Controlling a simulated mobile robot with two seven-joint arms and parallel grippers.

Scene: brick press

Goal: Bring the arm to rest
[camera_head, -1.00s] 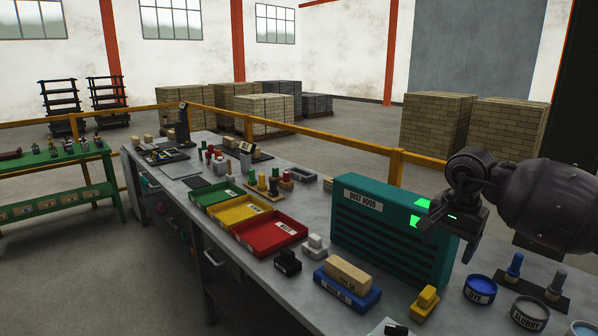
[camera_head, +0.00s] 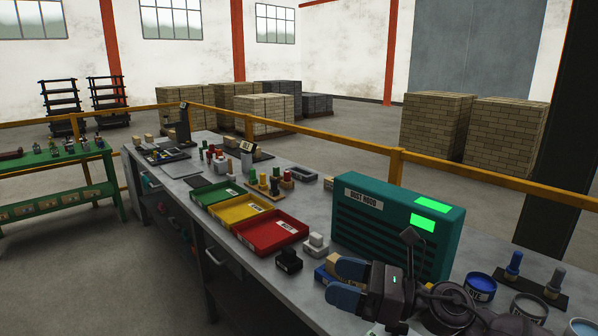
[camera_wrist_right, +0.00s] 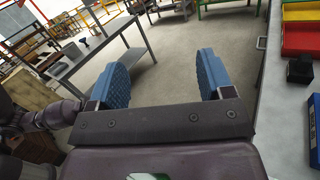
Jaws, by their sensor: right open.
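My right gripper (camera_head: 346,283) is open, with blue finger pads spread apart. In the head view it is at the lower right, over the near edge of the grey bench, in front of the teal dust hood. It covers much of the blue tray (camera_head: 321,276) and the tan brick (camera_head: 333,259) there. The right wrist view shows the two pads (camera_wrist_right: 165,80) with nothing between them and the floor beyond. My left gripper is not in view.
The grey bench (camera_head: 320,204) holds the dust hood (camera_head: 385,229), green, yellow and red trays (camera_head: 270,248), a black block (camera_head: 289,261) and a dye pot (camera_head: 480,288). Open floor (camera_head: 120,270) lies left of the bench. A green table (camera_head: 55,180) stands at the far left.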

